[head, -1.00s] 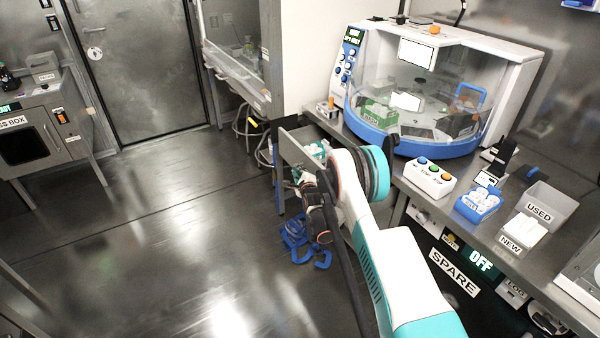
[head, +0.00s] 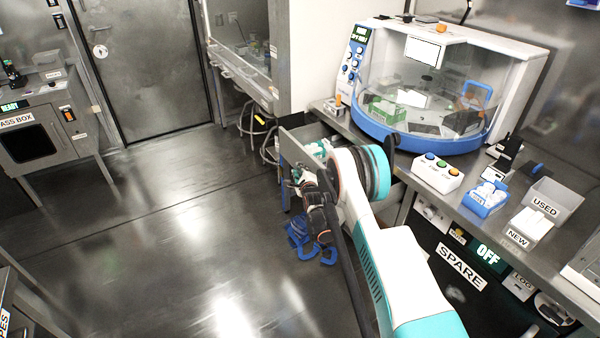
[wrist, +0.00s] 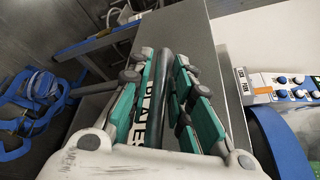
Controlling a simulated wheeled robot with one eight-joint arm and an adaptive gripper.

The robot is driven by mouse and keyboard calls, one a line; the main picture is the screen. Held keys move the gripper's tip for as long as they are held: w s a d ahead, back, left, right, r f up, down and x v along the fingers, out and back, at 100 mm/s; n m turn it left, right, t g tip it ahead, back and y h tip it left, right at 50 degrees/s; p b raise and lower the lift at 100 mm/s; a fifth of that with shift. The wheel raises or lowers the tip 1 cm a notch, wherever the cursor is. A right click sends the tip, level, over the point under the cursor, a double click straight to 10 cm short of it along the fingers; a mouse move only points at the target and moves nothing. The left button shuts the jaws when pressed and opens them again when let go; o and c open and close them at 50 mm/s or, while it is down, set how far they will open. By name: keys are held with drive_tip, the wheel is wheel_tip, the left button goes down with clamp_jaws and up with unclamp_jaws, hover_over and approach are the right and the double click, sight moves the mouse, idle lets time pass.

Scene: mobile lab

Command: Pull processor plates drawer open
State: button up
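The processor plates drawer (head: 297,150) is a grey metal drawer under the left end of the bench. In the head view it stands out from the bench, with its inside and some teal and white contents partly showing. In the wrist view its front (wrist: 204,60) carries a label, partly covered, reading "PLATES", and a dark bar handle (wrist: 164,75). My gripper (wrist: 165,85) has its teal finger pads on both sides of this bar, closed around it. In the head view my gripper (head: 308,188) is at the drawer front, and my arm hides part of the drawer.
The processor (head: 430,85) with a clear cover stands on the bench above the drawer. A blue tangled item (head: 305,240) lies on the floor below my gripper. Stools (head: 262,122) stand behind the drawer. The floor to the left is clear.

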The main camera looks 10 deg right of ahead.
drive_tip(key=v, duration=0.7)
drive_tip(key=shift+s, duration=0.3)
drive_tip(key=s+a+r+n+g, duration=0.1)
drive_tip(key=s+r+n, duration=0.15)
drive_tip(key=r, duration=0.65)
drive_tip(key=s+r+n+g, duration=0.1)
drive_tip(key=r+n, duration=0.3)
drive_tip(key=r, duration=0.5)
drive_tip(key=s+r+n+g, duration=0.2)
drive_tip(key=s+r+n, duration=0.4)
drive_tip(key=s+r, duration=0.7)
drive_tip(key=s+n+g, duration=0.4)
drive_tip(key=s+n, duration=0.8)
drive_tip(key=s, duration=2.2)
drive_tip(key=shift+s+a+r, duration=0.15)
drive_tip(key=shift+s+a, duration=0.15)
drive_tip(key=shift+a, duration=0.05)
